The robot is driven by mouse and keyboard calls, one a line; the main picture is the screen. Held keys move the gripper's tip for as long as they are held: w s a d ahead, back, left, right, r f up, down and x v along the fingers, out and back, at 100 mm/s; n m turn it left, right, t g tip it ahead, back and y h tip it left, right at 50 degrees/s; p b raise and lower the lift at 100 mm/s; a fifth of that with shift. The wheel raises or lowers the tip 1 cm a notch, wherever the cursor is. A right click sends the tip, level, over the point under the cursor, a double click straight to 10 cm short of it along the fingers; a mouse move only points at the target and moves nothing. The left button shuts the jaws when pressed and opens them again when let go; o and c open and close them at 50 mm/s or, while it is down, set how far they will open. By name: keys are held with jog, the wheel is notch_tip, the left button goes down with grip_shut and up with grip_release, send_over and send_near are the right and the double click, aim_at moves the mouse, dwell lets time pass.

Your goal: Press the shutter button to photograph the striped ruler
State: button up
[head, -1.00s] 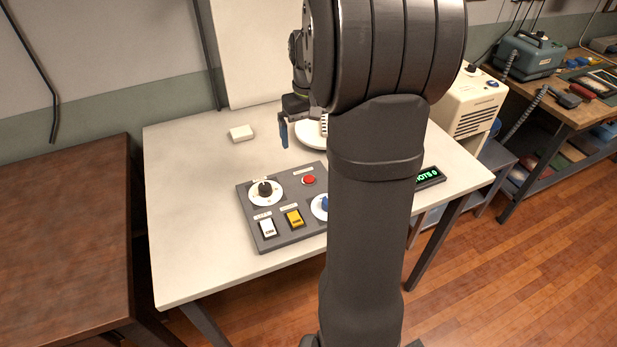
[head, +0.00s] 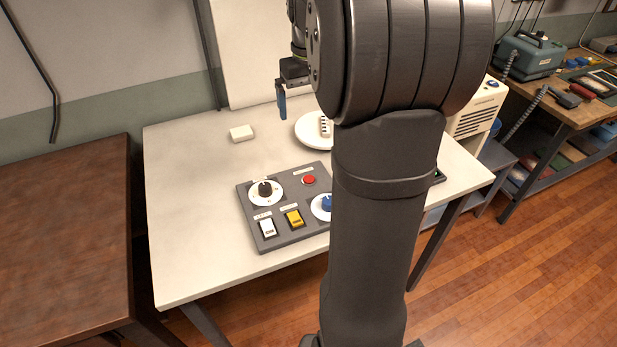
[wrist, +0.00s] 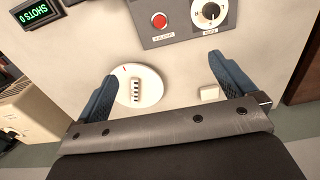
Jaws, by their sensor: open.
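The red button (head: 309,180) sits raised on the grey control panel (head: 285,241), and it also shows at the top of the wrist view (wrist: 159,20). A white piece with dark stripes, which looks like the striped ruler (wrist: 135,91), lies on a round white plate (wrist: 153,87) behind the panel. In the head view the arm hides part of this plate (head: 306,138). My gripper (wrist: 162,68) is open and empty, its blue fingers spread above the table. In the head view one finger (head: 282,103) shows, behind and above the panel, apart from the button.
The panel also carries a black dial (head: 265,190), a blue dial (head: 326,203), a white switch (head: 267,228) and a yellow switch (head: 294,219). A small white block (head: 241,133) lies on the table. A display (wrist: 35,13) reads "SHOTS 0". The table's left side is clear.

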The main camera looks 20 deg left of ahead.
jog(key=shift+r, duration=0.85)
grip_shut()
dwell(1.2)
